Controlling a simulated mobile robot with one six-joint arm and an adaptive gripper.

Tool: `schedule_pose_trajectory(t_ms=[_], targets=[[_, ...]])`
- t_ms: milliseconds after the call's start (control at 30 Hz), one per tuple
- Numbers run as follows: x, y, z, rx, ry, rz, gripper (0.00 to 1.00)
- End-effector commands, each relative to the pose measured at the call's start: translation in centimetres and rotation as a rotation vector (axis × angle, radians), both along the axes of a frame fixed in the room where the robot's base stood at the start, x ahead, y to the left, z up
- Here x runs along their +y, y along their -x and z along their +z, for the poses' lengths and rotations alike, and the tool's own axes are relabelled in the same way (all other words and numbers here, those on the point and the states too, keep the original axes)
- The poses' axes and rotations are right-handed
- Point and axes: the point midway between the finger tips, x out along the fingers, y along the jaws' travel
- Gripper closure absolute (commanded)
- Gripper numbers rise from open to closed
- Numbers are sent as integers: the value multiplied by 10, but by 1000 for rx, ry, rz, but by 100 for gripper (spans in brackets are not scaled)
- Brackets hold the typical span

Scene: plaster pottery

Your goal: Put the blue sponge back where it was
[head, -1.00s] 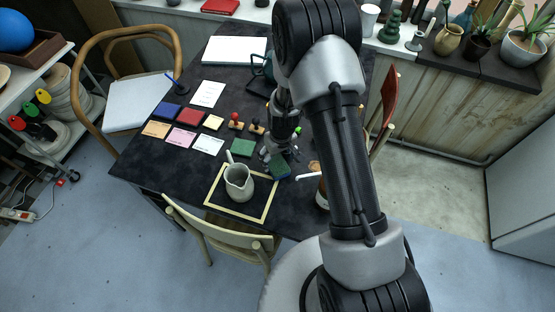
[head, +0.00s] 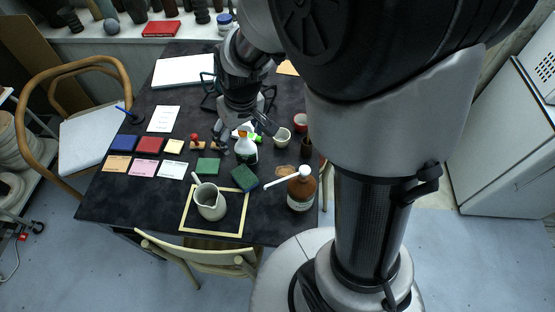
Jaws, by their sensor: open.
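The blue sponge (head: 245,178), with a green upper face and a dark blue side, lies on the dark table just right of the frame's upper right corner, slightly turned. My gripper (head: 247,131) is open and empty, above and behind the sponge, around the height of a white-topped bottle (head: 246,146). The gripper is clear of the sponge. A second green pad (head: 208,167) lies to the left of the sponge.
A grey jug (head: 210,202) stands inside the yellow square frame (head: 212,232). A brown bottle with a white pump (head: 301,190) stands right. A small cup (head: 283,136) is behind. Colour pads and cards (head: 148,145) lie left. A wooden chair (head: 200,255) is in front.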

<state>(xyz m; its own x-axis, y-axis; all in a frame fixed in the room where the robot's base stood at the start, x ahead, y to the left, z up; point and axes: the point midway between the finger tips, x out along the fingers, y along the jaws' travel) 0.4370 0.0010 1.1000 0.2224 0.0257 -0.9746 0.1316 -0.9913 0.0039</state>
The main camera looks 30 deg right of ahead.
Motion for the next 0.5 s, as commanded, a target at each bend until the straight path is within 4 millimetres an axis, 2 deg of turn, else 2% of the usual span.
schedule_pose_trajectory(t_ms=[33,200,333,500], targets=[[1,11,22,-23,-1,-9,27],[1,57,75,-67,-5,-38,27],[1,96,106,-102,-8,-64,27],[0,148,129,-144,-12,-98,27]])
